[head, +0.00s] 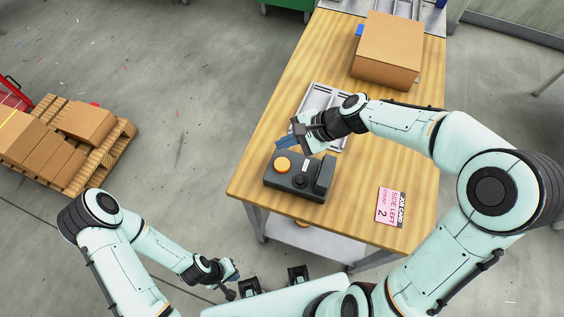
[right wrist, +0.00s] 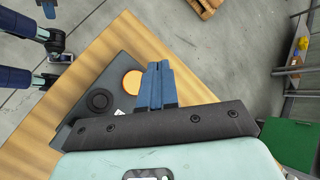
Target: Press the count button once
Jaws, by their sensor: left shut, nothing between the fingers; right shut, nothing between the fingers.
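A dark grey control box (head: 308,190) stands on the wooden table. It carries an orange round button (head: 282,164) on its left part and a black round knob or button (head: 300,181) nearer its middle. Which one is the count button I cannot read. My right gripper (head: 284,142) is shut and empty, just beyond the box near the orange button. In the right wrist view its blue fingers (right wrist: 157,68) are together, beside the orange button (right wrist: 132,82), with the black button (right wrist: 98,100) further left. Contact cannot be told. My left gripper (head: 234,270) is shut and empty, low off the table's front-left side.
A pink card (head: 390,206) reading "SIDE LEFT" and "COUNT 2" lies on the table (head: 350,215) right of the box. A metal tray (head: 322,98) lies behind my right gripper. A cardboard box (head: 386,50) stands at the back. A pallet with cartons (head: 60,140) is on the floor left.

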